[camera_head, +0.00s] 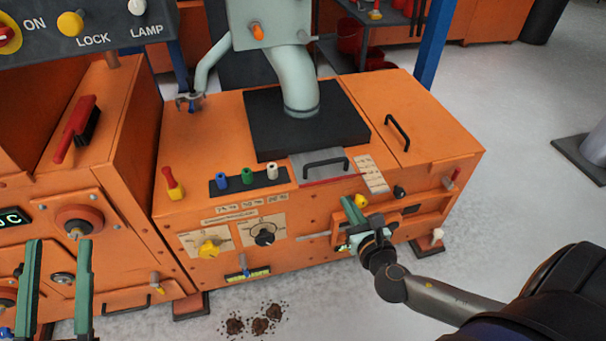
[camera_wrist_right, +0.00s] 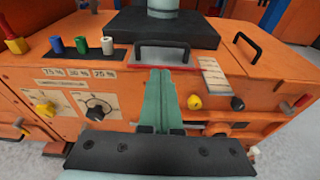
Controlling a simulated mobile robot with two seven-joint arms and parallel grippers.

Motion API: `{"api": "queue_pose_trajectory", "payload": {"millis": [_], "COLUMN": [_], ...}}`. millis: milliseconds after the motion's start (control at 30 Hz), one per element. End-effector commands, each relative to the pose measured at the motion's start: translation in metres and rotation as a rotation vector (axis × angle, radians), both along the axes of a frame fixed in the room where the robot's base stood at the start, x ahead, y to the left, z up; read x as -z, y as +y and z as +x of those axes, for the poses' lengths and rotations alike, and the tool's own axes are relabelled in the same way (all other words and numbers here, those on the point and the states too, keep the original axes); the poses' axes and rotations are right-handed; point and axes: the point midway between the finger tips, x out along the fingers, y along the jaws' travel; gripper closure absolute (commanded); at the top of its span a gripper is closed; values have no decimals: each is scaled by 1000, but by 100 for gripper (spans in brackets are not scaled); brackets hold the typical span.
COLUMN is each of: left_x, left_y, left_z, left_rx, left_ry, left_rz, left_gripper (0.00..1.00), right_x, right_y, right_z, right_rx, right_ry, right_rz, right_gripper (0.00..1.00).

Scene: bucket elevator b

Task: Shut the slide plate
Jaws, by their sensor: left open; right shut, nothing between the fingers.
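The grey slide plate (camera_head: 306,157) lies on top of the orange housing, at the front edge of the black block. It has a black bar handle (camera_head: 326,165) and a red strip along its front edge. A grey strip of the plate shows in front of the block. The handle also shows in the right wrist view (camera_wrist_right: 162,47). My right gripper (camera_head: 352,203) is shut and empty, in front of and below the handle, apart from it. Its green fingers (camera_wrist_right: 158,85) point toward the handle in the right wrist view. My left gripper (camera_head: 58,243) is open and empty at lower left.
The black block (camera_head: 262,140) carries a pale pipe (camera_head: 300,90). Blue, green and white plugs (camera_head: 247,175) stand left of the handle. A second black handle (camera_head: 397,133) is on the right lid. Yellow and black knobs (camera_head: 264,235) are on the front panel.

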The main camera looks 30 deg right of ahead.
Motion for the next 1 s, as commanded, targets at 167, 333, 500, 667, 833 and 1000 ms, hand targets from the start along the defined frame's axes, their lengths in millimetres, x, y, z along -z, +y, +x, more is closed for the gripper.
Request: {"api": "queue_pose_trajectory", "payload": {"millis": [167, 333, 500, 667, 833, 1000], "left_x": [-11, -33, -46, -39, -30, -25], "left_y": [-2, -4, -7, -8, -9, -9], "left_z": [-8, -25, -42, -43, -42, -42], "left_rx": [12, 36, 61, 70, 79, 84], "left_ry": [-60, -182, -284, -282, -274, -269], "left_rz": [2, 3, 3, -5, -15, -20], "left_gripper": [50, 50, 50, 50, 50, 50], "right_x": [0, 6, 13, 19, 24, 27], "right_y": [-3, -8, -15, -22, -28, -31], "right_z": [10, 34, 63, 92, 116, 130], "right_rx": [-7, -5, -5, -5, -6, -7], "right_ry": [-7, -8, -9, -8, -6, -4], "right_rz": [-38, -34, -33, -31, -31, -31], "right_gripper": [100, 100, 100, 100, 100, 100]}}
